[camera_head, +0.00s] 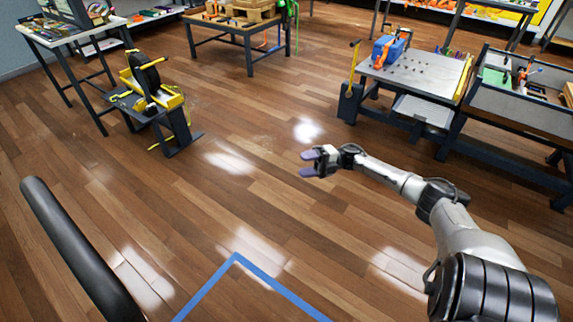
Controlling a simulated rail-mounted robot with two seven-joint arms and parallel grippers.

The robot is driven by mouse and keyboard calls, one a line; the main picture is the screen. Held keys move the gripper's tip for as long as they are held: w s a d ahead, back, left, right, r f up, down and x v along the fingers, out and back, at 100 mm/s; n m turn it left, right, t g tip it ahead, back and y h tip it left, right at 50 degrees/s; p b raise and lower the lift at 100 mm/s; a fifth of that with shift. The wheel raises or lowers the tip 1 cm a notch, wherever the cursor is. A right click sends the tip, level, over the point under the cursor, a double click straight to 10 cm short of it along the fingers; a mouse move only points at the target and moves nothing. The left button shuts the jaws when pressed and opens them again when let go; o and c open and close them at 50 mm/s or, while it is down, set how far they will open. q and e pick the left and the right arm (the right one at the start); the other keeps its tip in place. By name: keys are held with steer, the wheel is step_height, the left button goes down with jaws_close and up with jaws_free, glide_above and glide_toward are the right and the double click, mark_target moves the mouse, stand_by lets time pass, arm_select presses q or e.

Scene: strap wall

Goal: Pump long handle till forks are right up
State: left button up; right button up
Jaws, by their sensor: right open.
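My right gripper (308,163) is open and empty above the bare floor near the middle of the view, its two purple-grey fingers pointing left. My left gripper is not in view. An upright yellow handle (354,63) with a dark grip rises from a black block (349,101) beside the grey-topped table at the back right. I cannot tell whether it is the long handle. My right gripper is well apart from it. No forks can be made out clearly. A black rounded bar (75,245) crosses the lower left; I cannot tell what it belongs to.
A yellow and black stand with a black reel (148,76) is at the left. The grey-topped table (420,72) carries a blue and orange tool (391,48). A grey bin bench (520,113) stands at the right. Blue tape (237,256) marks the open wooden floor.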

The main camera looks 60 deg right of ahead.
steer(key=s+d+r+n+g+y, duration=0.2)
steer(key=s+d+r+n+g, duration=0.1)
steer(key=d+r, duration=0.1)
steer(key=s+b+x, duration=0.1)
steer(key=x, duration=1.2)
steer(key=shift+a+n+g+b, duration=0.3)
steer(key=shift+a+n, duration=0.1)
steer(key=shift+a, duration=0.15)
steer(key=shift+w+r, duration=0.1)
steer(key=c, duration=0.5)
jaws_close()
